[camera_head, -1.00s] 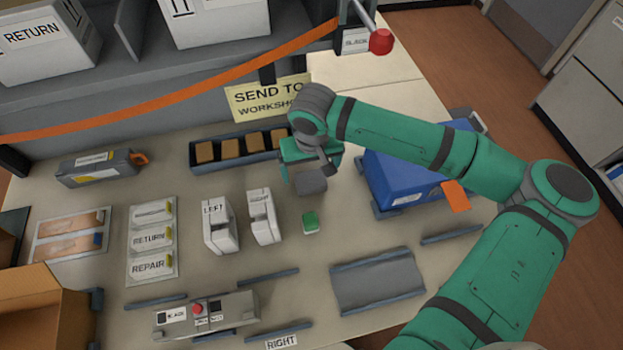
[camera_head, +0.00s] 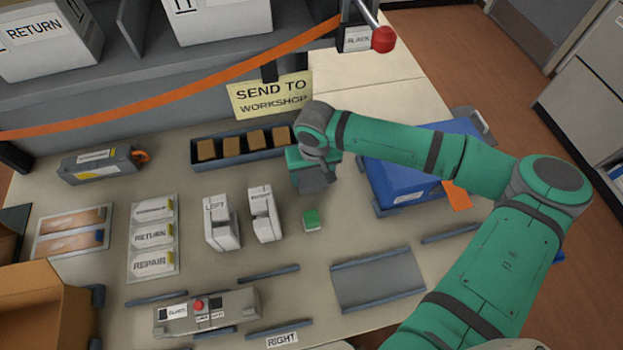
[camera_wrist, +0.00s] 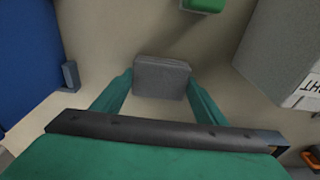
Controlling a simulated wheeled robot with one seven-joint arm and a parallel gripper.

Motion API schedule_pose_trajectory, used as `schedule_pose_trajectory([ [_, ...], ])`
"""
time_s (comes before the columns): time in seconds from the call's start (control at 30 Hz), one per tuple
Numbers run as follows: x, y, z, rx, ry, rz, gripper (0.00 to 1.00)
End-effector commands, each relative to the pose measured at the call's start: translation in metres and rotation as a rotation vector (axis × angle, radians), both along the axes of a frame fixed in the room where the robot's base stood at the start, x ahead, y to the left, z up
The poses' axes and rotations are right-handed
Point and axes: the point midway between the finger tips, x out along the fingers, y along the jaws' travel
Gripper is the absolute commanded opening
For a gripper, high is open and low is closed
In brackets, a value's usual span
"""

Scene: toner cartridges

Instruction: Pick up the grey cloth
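The grey cloth (camera_wrist: 162,77) is a small, thick, folded-looking grey pad. In the wrist view it lies between the tips of my gripper (camera_wrist: 161,80), one finger at each side edge. The fingers are spread to about the cloth's width; whether they touch it is hard to tell. In the head view the cloth (camera_head: 316,184) shows just below my gripper (camera_head: 315,172), low over the table, and is partly hidden by it.
A green-topped block (camera_head: 311,220) stands just in front. White LEFT and RIGHT cartridges (camera_head: 263,214) stand to the left. A blue box (camera_head: 405,180) is close on the right. A dark tray (camera_head: 199,161) of brown blocks lies behind left.

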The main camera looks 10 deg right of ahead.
Motion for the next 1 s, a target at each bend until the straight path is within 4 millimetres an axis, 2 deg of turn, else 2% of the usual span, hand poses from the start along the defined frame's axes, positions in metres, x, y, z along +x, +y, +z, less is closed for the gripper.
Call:
schedule_pose_trajectory([
  [0.03,0.0,0.0,0.0,-0.001,0.0,0.0,0.5],
  [0.07,0.0,0.0,0.0,-0.001,0.0,0.0,0.45],
  [0.37,0.0,0.0,0.001,-0.001,0.0,0.0,0.44],
  [0.57,0.0,0.0,0.011,0.0,-0.001,-0.001,0.44],
  [0.7,0.0,-0.001,0.032,-0.001,-0.002,-0.001,0.44],
  [1.0,-0.053,0.009,0.094,0.0,-0.003,0.001,0.44],
])
